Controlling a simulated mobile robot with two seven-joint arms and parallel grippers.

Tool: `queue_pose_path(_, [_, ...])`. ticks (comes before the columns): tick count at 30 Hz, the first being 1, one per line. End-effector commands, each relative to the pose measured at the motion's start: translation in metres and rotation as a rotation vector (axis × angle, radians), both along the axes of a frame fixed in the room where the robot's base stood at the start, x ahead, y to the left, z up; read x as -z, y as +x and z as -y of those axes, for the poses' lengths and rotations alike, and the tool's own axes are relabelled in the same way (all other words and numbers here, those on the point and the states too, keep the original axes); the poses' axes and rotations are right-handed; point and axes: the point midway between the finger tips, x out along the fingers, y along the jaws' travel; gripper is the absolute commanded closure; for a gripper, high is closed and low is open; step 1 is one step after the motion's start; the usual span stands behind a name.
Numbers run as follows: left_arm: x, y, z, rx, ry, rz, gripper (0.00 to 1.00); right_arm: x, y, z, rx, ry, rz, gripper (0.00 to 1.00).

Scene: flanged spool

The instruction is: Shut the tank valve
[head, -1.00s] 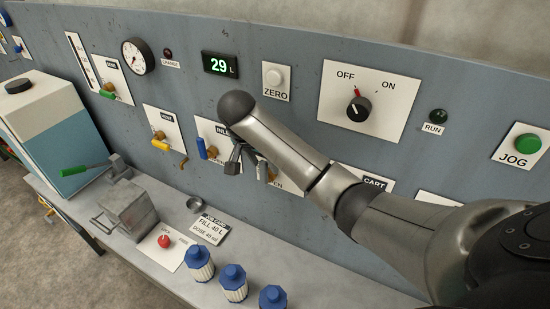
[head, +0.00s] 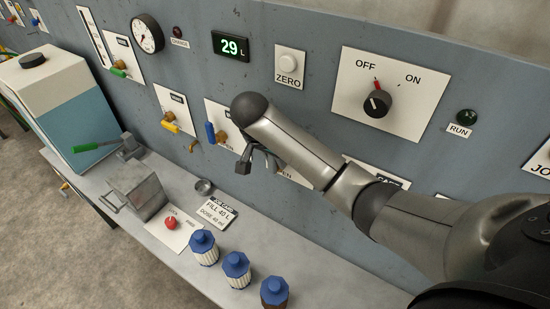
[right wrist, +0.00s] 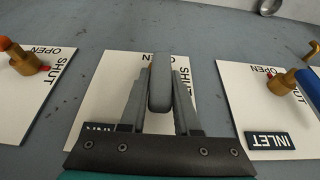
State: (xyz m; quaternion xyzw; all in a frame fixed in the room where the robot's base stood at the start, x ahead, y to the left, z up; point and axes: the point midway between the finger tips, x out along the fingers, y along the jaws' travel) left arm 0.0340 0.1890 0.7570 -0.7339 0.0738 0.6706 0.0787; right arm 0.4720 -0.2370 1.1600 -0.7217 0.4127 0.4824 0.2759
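My right gripper (head: 256,163) is at the panel, just right of the blue-handled valve, over a white valve plate that it partly hides. In the right wrist view my gripper's two fingers (right wrist: 160,95) stand either side of a grey rounded handle (right wrist: 160,83) over the middle plate (right wrist: 92,100). Finger contact with the handle is unclear. My left gripper is out of view.
The inlet valve (right wrist: 283,83) with a blue handle is close on the wrist view's right; an orange-handled one (right wrist: 18,55) is on its left. Green (head: 119,72) and yellow (head: 170,125) valves sit further left. Blue-capped bottles (head: 236,268) stand on the shelf below. The display (head: 231,46) reads 29 L.

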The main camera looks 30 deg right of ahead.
Motion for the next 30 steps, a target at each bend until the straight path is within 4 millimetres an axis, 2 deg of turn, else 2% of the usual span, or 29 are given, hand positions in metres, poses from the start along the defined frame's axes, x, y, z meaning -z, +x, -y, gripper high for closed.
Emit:
queue_pose_path(1, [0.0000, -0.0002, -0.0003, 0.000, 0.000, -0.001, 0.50, -0.0002, 0.0001, 0.0002, 0.000, 0.000, 0.000, 0.76])
queue_pose_path(7, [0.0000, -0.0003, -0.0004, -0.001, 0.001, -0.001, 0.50, -0.0002, 0.0002, 0.0003, 0.000, 0.000, 0.000, 0.99])
queue_pose_path(8, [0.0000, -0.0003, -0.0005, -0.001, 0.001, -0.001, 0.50, -0.0002, 0.0002, 0.0003, 0.000, 0.000, 0.000, 1.00])
queue_pose_path(30, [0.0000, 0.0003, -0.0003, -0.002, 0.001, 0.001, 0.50, -0.0004, 0.0003, 0.0007, 0.001, -0.001, 0.001, 1.00])
